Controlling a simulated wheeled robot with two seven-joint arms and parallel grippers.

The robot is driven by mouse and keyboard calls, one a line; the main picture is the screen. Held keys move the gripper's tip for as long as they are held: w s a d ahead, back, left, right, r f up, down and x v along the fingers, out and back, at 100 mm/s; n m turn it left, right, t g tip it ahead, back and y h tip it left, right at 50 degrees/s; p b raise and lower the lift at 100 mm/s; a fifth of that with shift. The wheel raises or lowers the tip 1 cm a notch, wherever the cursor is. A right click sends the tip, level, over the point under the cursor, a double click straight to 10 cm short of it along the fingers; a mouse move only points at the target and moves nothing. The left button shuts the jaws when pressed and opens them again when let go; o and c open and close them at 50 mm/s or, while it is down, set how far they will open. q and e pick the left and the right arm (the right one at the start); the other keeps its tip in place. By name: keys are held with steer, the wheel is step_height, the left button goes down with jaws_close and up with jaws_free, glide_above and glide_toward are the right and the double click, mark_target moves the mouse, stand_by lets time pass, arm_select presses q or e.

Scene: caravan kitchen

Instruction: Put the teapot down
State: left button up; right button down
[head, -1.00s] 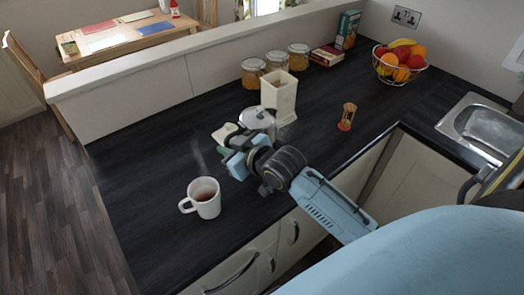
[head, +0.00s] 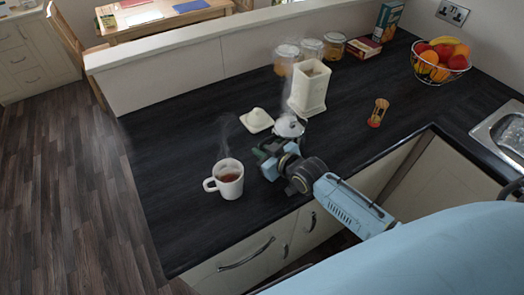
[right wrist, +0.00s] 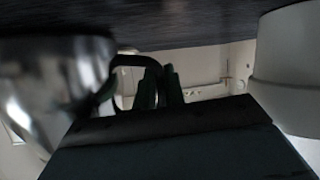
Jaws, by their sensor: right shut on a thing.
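The shiny metal teapot (head: 290,126) is near the front edge of the dark worktop, partly hidden behind my right gripper (head: 266,153). Steam rises above it. In the right wrist view, the teapot's silver body (right wrist: 55,85) fills the left side, and its black handle (right wrist: 128,62) is between my right fingers (right wrist: 158,88). The right gripper is shut on this handle. The teapot looks low over the worktop; I cannot tell whether its base touches. My left gripper is out of view.
A steaming white mug (head: 229,180) of tea stands left of the gripper. An hourglass timer (head: 378,112) is to the right. The worktop's left side is clear.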

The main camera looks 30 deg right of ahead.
stand_by(0.3)
steer(key=c, duration=1.8)
jaws_free()
steer(key=shift+f, duration=0.2)
steer(key=shift+c, duration=0.2)
steer(key=o, duration=0.4)
steer(key=shift+c, duration=0.2)
steer(key=shift+r, duration=0.1)
steer(key=shift+s+r, duration=0.1)
steer(key=shift+r, duration=0.05)
steer(key=v, duration=1.1)
steer(key=shift+s+p, duration=0.4)
steer(key=shift+d+r, duration=0.1)
